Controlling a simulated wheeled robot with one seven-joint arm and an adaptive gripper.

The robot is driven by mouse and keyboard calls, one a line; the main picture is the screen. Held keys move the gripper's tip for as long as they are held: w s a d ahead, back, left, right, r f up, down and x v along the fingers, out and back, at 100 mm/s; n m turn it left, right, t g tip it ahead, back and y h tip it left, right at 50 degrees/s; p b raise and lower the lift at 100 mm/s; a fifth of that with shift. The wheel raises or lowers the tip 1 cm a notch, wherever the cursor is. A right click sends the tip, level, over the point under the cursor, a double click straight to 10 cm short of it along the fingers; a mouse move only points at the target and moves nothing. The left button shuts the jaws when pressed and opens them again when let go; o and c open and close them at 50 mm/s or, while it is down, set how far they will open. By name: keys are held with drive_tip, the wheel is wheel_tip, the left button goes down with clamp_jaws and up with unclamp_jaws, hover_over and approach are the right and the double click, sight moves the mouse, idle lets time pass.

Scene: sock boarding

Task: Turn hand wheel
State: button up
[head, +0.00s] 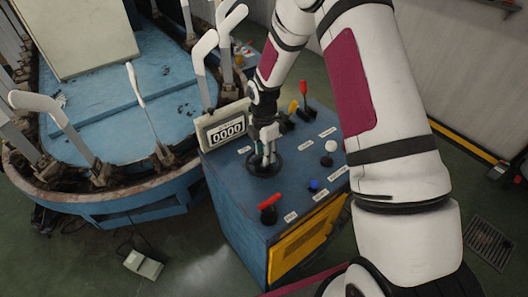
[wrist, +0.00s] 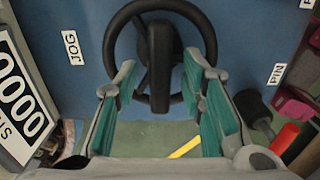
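The black hand wheel (wrist: 113,42) is on the blue top of a control box, beside the JOG label, in the wrist view. A thick black bar (wrist: 160,62) crosses its middle. In the head view the wheel (head: 262,171) shows as a dark ring under my gripper (head: 265,148), partly hidden by it. My gripper (wrist: 160,75) points down at the wheel. Its two teal-padded fingers are apart, one on each side of the bar, with gaps visible. I cannot tell whether the fingertips touch the rim.
A counter reading 0000 (head: 227,131) stands left of the wheel. A red lever (head: 268,207), a blue button (head: 314,185), a white knob (head: 328,153) and upright levers (head: 304,97) surround it. A blue machine with white boards (head: 84,134) stands at left.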

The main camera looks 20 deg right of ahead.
clamp_jaws()
